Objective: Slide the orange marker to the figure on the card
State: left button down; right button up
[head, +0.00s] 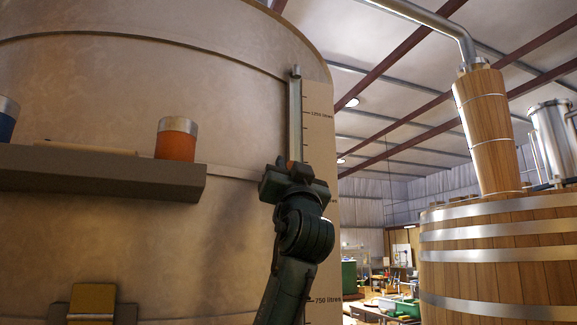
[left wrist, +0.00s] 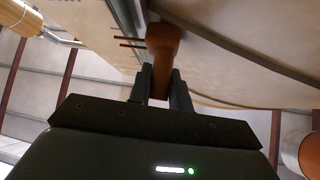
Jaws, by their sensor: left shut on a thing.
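The orange marker (left wrist: 163,48) shows in the left wrist view as a dull orange block between the fingers of my left gripper (left wrist: 161,88). In the head view my left gripper (head: 292,172) is at the lower part of a vertical metal rail (head: 295,115) on the big tank and mostly hides the marker. A pale scale strip (head: 321,145) runs beside the rail. It has an upper label that seems to end in "litres" and "750 litres" lower down; the gripper is between them. I see no card with a readable figure. My right gripper is not in view.
A dark shelf (head: 100,178) on the tank, left of my gripper, holds an orange jar (head: 176,142), a blue jar (head: 8,119) and a pale rod (head: 85,147). An ochre plate (head: 92,301) is below. A wooden vat (head: 500,255) stands at right.

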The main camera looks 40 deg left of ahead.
pick_arm(q)
notch_tip(320, 180, down, 5)
jog(key=b, duration=0.2)
jog(key=shift+r+b, duration=0.15)
jog(key=shift+b, duration=0.15)
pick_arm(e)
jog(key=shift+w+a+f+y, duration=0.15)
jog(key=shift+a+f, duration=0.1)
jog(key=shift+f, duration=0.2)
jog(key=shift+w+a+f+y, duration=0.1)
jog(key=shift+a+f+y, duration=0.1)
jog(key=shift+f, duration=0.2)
pick_arm(q)
jog(key=c, duration=1.3)
grip_release()
jog(key=b+v, duration=0.4)
jog(key=v, duration=0.9)
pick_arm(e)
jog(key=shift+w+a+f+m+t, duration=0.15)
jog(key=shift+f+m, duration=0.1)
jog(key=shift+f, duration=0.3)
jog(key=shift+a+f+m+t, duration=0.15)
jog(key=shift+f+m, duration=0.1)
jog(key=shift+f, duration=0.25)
pick_arm(q)
jog(key=shift+s, duration=0.1)
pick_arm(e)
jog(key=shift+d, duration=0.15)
